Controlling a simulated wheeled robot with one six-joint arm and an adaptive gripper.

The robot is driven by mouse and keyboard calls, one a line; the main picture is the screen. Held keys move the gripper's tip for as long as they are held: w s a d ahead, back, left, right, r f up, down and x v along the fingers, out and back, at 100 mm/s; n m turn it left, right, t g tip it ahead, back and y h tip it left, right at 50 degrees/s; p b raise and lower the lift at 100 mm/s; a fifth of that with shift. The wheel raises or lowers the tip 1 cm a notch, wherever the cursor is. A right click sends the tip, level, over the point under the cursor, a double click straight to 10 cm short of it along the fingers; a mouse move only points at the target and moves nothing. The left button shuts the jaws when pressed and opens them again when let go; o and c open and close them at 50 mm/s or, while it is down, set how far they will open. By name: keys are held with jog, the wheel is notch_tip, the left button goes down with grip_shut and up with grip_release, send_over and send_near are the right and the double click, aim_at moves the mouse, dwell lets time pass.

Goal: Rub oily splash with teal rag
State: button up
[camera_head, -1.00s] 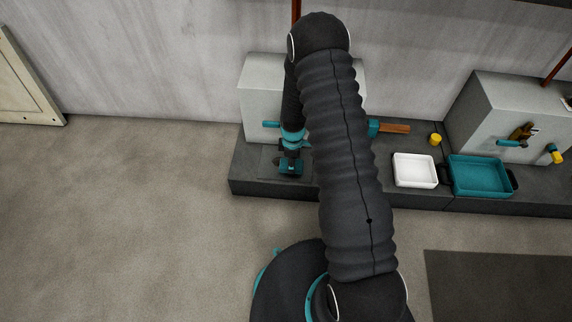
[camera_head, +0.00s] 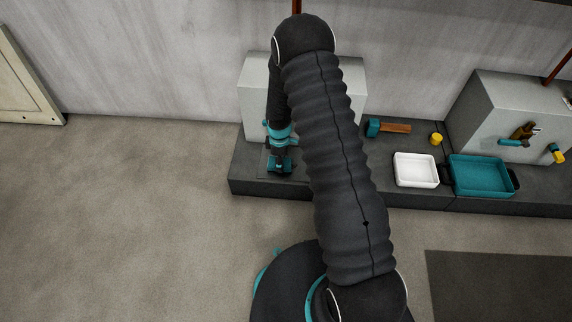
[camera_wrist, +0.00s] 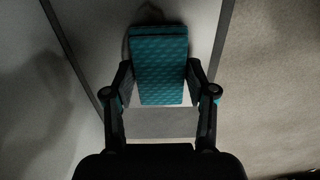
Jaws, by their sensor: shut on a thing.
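My gripper (camera_head: 280,163) is low over the dark ledge, in front of the left grey block. In the wrist view my gripper (camera_wrist: 158,82) is shut on the teal rag (camera_wrist: 158,55), a patterned, block-shaped pad with one finger at each side. The rag is at or close to the surface below; I cannot tell whether it touches. A dark patch (camera_wrist: 148,14) shows just past the rag's far edge and may be the oily splash, partly hidden by the rag. In the head view the splash cannot be made out.
The left grey block (camera_head: 256,88) stands close behind my gripper. To the right on the ledge (camera_head: 320,188) are a hammer-like tool (camera_head: 392,128), a yellow cup (camera_head: 436,139), a white tray (camera_head: 415,170) and a teal tray (camera_head: 480,176).

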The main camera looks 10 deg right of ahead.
jog(key=shift+d, duration=0.1)
jog(key=shift+s+d+f, duration=0.1)
jog(key=shift+s+d, duration=0.1)
jog(key=shift+d, duration=0.45)
jog(key=shift+s+d+r, duration=0.1)
jog(key=shift+s+d, duration=0.15)
jog(key=shift+d, duration=0.45)
jog(key=shift+s+d+f, duration=0.1)
jog(key=shift+s+d, duration=0.1)
jog(key=shift+d, duration=0.45)
jog(key=shift+w+a+f+b, duration=0.1)
jog(key=shift+w+a+b, duration=0.15)
jog(key=shift+a, duration=0.45)
jog(key=shift+w+a+f+b, duration=0.1)
jog(key=shift+w+a+b, duration=0.15)
jog(key=shift+a, duration=0.4)
jog(key=shift+w+a+b, duration=0.15)
jog(key=shift+a+b, duration=0.1)
jog(key=shift+a, duration=0.45)
jog(key=shift+s+a, duration=0.1)
jog(key=shift+r, duration=0.15)
